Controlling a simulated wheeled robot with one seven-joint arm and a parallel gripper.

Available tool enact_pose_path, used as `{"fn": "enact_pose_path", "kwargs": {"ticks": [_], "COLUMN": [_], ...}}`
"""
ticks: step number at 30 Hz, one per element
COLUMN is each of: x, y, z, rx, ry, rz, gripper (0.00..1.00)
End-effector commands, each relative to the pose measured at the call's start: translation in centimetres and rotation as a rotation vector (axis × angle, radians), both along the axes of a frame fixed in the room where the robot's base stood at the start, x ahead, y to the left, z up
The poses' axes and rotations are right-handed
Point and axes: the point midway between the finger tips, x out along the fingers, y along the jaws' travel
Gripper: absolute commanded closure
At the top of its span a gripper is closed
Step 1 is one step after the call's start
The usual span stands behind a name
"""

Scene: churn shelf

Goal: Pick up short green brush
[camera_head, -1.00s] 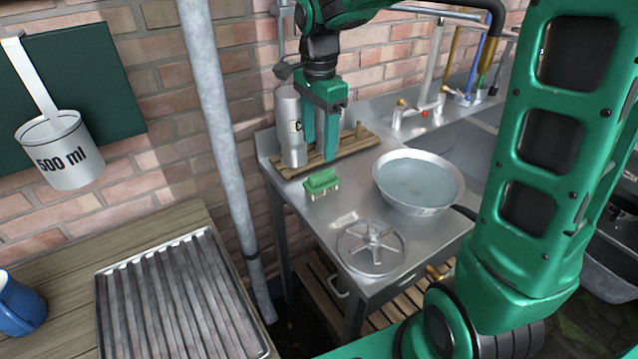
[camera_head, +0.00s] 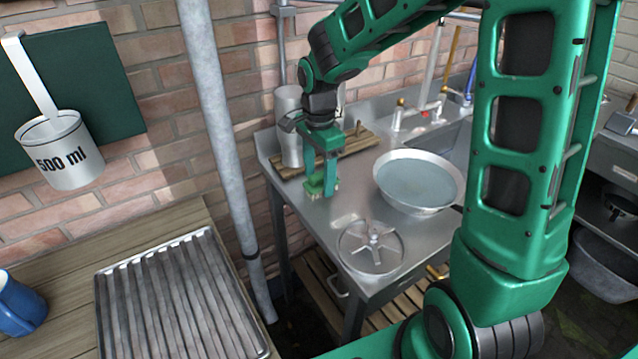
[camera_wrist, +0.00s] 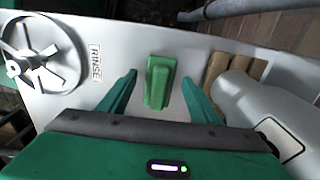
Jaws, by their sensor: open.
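The short green brush (camera_head: 314,188) lies on the steel table, partly hidden behind my fingers in the head view. In the wrist view the brush (camera_wrist: 159,80) shows whole, between and a little beyond my two fingertips. My gripper (camera_head: 321,188) points down over the brush and is open. In the wrist view my gripper (camera_wrist: 159,78) has a finger to each side of the brush, with a gap on both sides. Nothing is held.
A metal cylinder (camera_head: 289,125) stands on a wooden rack (camera_head: 352,146) close behind my gripper. A bowl of water (camera_head: 419,181) stands to the right. A spoked metal wheel (camera_head: 370,247) lies in front. A grey pipe (camera_head: 219,120) rises left of the table.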

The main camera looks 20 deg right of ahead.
Motion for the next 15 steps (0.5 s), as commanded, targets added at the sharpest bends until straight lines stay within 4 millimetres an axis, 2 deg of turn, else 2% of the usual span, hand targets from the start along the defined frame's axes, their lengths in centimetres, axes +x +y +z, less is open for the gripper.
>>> {"fn": "enact_pose_path", "kwargs": {"ticks": [5, 11, 15], "x": [0.01, 0.01, 0.02], "y": [-0.01, -0.01, -0.01], "z": [-0.01, 0.01, 0.02], "rx": [0.000, 0.000, 0.000], "ry": [0.000, 0.000, -0.001], "rz": [0.000, 0.000, 0.000], "gripper": [0.42, 0.88, 0.92]}}
